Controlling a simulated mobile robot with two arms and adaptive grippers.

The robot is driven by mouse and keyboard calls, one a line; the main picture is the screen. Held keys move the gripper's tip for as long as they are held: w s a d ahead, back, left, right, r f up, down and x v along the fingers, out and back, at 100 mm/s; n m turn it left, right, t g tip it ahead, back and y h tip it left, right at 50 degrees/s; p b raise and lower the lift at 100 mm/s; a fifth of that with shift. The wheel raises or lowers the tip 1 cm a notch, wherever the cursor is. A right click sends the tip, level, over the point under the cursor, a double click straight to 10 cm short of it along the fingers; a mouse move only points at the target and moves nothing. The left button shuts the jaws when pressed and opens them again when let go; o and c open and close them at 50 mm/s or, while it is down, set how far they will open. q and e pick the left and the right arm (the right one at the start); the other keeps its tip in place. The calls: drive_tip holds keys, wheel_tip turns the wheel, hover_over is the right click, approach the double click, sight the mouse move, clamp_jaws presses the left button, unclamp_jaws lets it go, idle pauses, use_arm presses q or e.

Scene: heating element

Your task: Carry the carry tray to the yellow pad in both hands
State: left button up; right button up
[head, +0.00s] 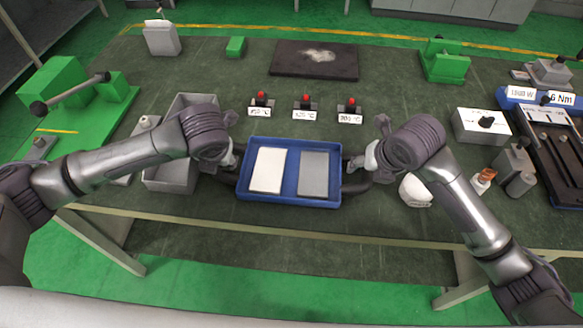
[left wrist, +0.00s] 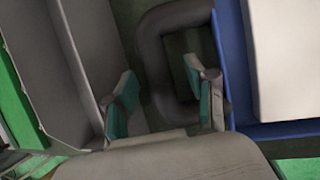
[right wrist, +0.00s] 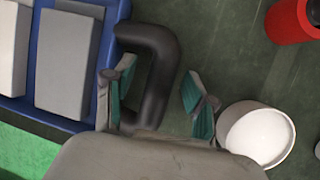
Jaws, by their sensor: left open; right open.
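The carry tray (head: 292,197) is blue, with a dark handle at each short side. It lies flat on the dark green table. A white slab (head: 268,169) and a grey slab (head: 313,173) lie in it. My left gripper (head: 233,163) is open at the left handle. In the left wrist view its fingers (left wrist: 160,88) stand either side of the handle bar (left wrist: 153,60), one inside the loop. My right gripper (head: 362,163) is open at the right handle. Its fingers (right wrist: 153,92) likewise straddle the bar (right wrist: 162,75). I cannot make out a yellow pad.
A grey bin (head: 168,178) stands close left of the tray. Several red-topped buttons with temperature labels (head: 306,104) stand behind it. A white round container (head: 415,190) is close right of my right gripper. A dark plate (head: 314,62) lies at the back.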

use_arm(q)
clamp_jaws()
use_arm(e)
clamp_jaws()
